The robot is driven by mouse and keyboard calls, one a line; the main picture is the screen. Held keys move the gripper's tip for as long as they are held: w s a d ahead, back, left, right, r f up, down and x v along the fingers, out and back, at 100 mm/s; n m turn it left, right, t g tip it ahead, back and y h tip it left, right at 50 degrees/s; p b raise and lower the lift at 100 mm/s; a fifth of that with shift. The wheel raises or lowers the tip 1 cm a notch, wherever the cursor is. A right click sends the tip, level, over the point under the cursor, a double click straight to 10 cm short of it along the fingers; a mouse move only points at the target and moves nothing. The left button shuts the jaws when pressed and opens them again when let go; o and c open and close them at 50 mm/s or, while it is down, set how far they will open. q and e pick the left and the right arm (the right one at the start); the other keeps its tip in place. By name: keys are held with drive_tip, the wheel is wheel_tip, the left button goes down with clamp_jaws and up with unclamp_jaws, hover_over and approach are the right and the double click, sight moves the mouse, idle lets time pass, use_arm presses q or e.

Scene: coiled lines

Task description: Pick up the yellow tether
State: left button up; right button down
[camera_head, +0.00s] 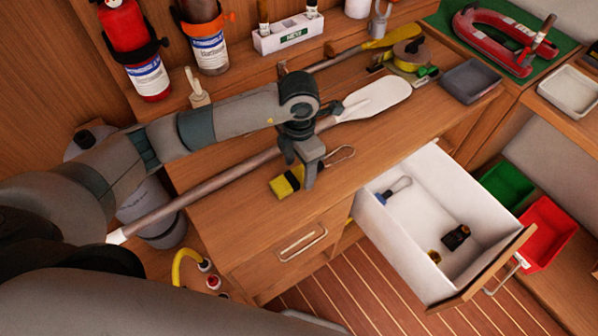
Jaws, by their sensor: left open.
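The yellow tether (283,186), a yellow and black bundle with a metal clip (342,154), lies on the wooden worktop near its front edge. My left gripper (302,172) is open and points down over the tether. Its fingers hide part of the bundle, between the yellow end and the clip. I cannot tell whether the fingers touch it. My right gripper is not in view.
A paddle (374,98) lies across the worktop behind the gripper. An open white drawer (405,240) with a blue-ended clip and small dark items juts out at right.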

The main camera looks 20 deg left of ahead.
use_arm(q)
drive_tip(key=shift+f, duration=0.6)
drive_tip(key=shift+r, duration=0.1)
drive_tip(key=c, duration=1.4)
drive_tip(key=shift+w, duration=0.1)
